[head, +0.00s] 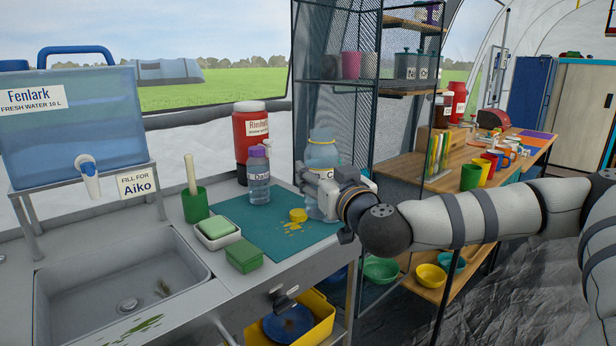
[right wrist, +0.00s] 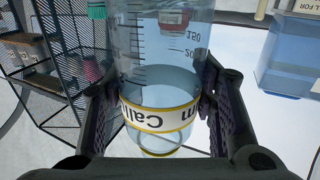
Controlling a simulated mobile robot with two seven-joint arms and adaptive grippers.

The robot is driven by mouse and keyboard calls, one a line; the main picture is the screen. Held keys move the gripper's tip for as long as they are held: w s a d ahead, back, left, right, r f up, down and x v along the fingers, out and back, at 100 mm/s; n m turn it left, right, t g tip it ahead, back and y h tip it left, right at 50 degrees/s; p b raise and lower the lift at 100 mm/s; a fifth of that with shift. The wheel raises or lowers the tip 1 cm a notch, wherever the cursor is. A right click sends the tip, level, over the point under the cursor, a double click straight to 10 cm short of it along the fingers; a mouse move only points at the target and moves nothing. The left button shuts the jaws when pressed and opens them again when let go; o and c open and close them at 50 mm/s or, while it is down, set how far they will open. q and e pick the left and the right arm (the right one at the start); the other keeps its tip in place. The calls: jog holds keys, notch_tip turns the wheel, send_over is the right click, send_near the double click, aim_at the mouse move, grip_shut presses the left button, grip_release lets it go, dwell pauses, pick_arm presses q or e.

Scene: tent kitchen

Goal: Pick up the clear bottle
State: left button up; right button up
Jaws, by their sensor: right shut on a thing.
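The clear bottle (head: 322,152) stands at the right end of the teal mat, a bluish see-through bottle with a name label. My right gripper (head: 325,188) reaches it from the right and is shut around its middle. In the right wrist view the bottle (right wrist: 160,62) appears upside down between both fingers (right wrist: 158,115), with scale marks and a yellow-edged label reading "Callum" in part. The gripper hides part of the bottle in the head view. I cannot tell whether its base touches the mat. My left gripper is not in view.
A smaller bottle with a purple cap (head: 258,178) and a red jug (head: 248,133) stand to the left. A dark mesh shelf (head: 330,60) rises close behind the bottle. The sink (head: 110,290) is at left.

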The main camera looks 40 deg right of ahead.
jog(key=shift+s+d+r, duration=0.15)
jog(key=shift+s+r, duration=0.1)
jog(key=shift+s, duration=0.2)
jog(key=shift+s+d+r, duration=0.1)
jog(key=shift+s+r, duration=0.1)
jog(key=shift+s, duration=0.25)
dwell(0.5)
